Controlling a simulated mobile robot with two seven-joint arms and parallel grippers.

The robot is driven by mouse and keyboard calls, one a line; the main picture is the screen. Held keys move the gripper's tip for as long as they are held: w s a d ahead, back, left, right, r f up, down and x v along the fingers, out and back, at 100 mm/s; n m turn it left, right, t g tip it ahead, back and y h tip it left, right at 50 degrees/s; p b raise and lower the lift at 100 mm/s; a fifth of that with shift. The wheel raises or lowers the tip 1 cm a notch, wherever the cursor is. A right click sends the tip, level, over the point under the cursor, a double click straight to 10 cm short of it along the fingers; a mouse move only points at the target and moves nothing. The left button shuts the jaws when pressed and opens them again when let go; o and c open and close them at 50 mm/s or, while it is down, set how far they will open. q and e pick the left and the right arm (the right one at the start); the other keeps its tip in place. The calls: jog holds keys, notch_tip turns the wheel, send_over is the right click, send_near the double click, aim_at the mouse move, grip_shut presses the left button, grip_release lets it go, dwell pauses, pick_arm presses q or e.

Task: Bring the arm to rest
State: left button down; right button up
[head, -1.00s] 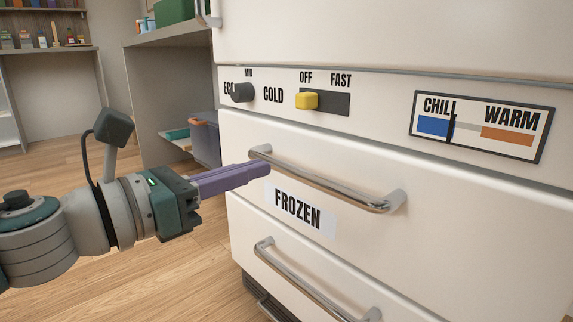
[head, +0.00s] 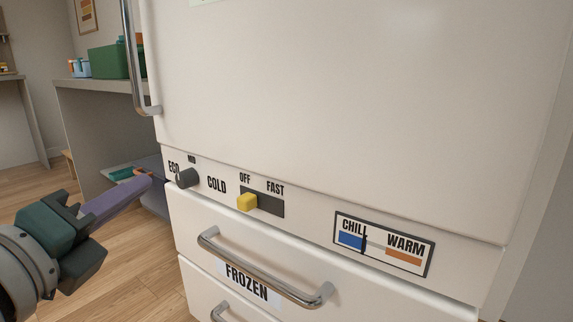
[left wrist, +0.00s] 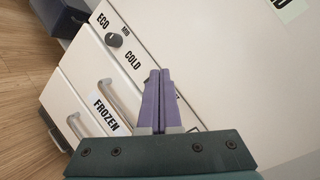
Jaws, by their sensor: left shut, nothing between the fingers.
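My left gripper (head: 140,184) has purple fingers and comes in from the left in the head view. Its fingers are shut with nothing between them. The fingertips lie to the left of the dark knob in the head view; I see no contact with the fridge. The left wrist view also shows the shut fingers (left wrist: 159,75), in front of the white fridge front. My right gripper is in neither view.
The white fridge (head: 350,120) carries a dark knob (head: 187,178), a yellow slider (head: 247,202) at the OFF end, and a CHILL/WARM gauge (head: 383,244). The FROZEN drawer handle (head: 262,270) sticks out below. A shelf unit (head: 100,95) stands behind at left.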

pick_arm(q)
jog(key=s+a+r+n+g+y+p, duration=0.25)
jog(key=s+r+n+p, duration=0.25)
jog(key=r+n+p, duration=0.4)
jog(key=s+a+r+n+g+y+p, duration=0.25)
jog(key=s+r+n+g+p, duration=0.35)
jog(key=p, duration=0.5)
jog(key=s+d+r+n+g+h+p, duration=0.1)
jog(key=s+d+r+n+g+p, duration=0.15)
jog(key=s+r+n+p, duration=0.5)
jog(key=s+d+r+n+g+h+p, duration=0.1)
jog(key=s+d+r+n+g+p, duration=0.15)
jog(key=s+r+p, duration=0.95)
jog(key=w+r+p, duration=0.2)
jog(key=r+p, duration=1.4)
jog(key=p, duration=0.3)
jog(key=w+r+p, duration=0.1)
jog(key=r+p, duration=1.4)
jog(key=p, duration=0.4)
jog(key=shift+w+a+r+n+p, duration=0.25)
jog(key=shift+w+r+n+p, duration=0.05)
jog(key=shift+w+r+p, duration=0.05)
jog(key=shift+g, duration=0.25)
